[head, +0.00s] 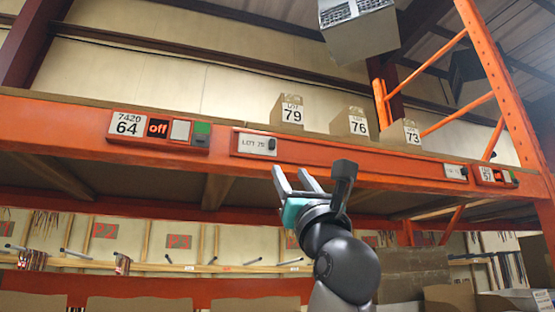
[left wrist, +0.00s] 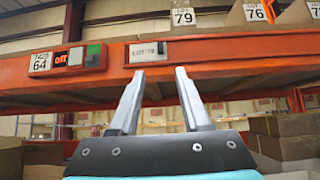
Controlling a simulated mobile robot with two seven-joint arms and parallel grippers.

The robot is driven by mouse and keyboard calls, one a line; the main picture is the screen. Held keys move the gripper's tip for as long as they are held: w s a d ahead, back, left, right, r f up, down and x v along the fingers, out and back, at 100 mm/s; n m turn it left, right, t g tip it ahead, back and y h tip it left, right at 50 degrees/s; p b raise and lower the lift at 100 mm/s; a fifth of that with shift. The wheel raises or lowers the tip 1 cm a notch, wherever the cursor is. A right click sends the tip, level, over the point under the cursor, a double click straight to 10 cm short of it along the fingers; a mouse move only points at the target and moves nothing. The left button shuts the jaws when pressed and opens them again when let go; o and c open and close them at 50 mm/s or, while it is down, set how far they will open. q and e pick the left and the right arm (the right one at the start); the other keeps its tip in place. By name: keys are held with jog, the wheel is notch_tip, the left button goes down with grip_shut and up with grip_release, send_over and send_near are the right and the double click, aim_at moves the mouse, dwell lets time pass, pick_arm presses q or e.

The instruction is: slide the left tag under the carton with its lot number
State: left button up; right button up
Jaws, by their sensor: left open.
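The left tag (head: 255,144) is a pale plate with a black knob at its right end, on the front of the orange shelf beam. It reads "LOT" and a number starting with 7; the last digit is unclear. It also shows in the left wrist view (left wrist: 146,53). It sits left of below the LOT 79 carton (head: 288,112). The LOT 76 carton (head: 350,125) and LOT 73 carton (head: 403,134) stand farther right. My left gripper (head: 290,176) is open and empty, below and in front of the beam, apart from the tag. My right gripper is out of view.
A second tag (head: 455,171) is on the beam's right part. A 64 label with a red "off" display and green button (head: 158,128) is at left, another display unit (head: 495,176) at right. Brown boxes (head: 415,265) stand low at right. A white-labelled box (head: 360,32) hangs overhead.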

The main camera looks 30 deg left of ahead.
aim_at(274, 144)
pick_arm(q)
jog(key=p+x, duration=0.5)
jog(key=x, duration=0.8)
jog(key=shift+w+r, duration=0.1)
jog(key=shift+r, duration=0.15)
jog(key=shift+w+a+r+p, duration=0.35)
jog(key=shift+a+r+p, duration=0.05)
jog(key=shift+a+p, duration=0.1)
grip_shut()
jog(key=shift+d, duration=0.1)
dwell(0.4)
